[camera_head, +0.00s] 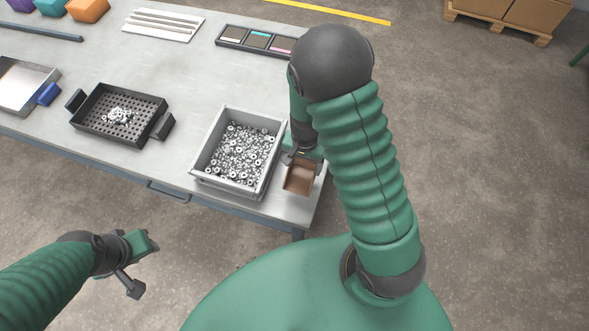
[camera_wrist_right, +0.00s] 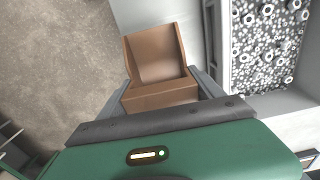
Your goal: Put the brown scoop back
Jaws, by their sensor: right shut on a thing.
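The brown scoop (camera_head: 299,177) is at the right end of the table, just right of the grey bin of metal parts. My right gripper (camera_head: 303,157) is shut on it; in the right wrist view the scoop (camera_wrist_right: 157,65) sits between the two fingers (camera_wrist_right: 162,88), its open tray empty and pointing away. Whether the scoop touches the table top cannot be told. My left gripper (camera_head: 143,266) is open and empty, in front of the table at the lower left.
The grey bin (camera_head: 196,166) full of small ring-like parts stands close beside the scoop; it also shows in the right wrist view (camera_wrist_right: 226,50). A black perforated tray (camera_head: 87,128) holds a few parts. A black compartment tray (camera_head: 228,44) lies behind. The table's right edge is near.

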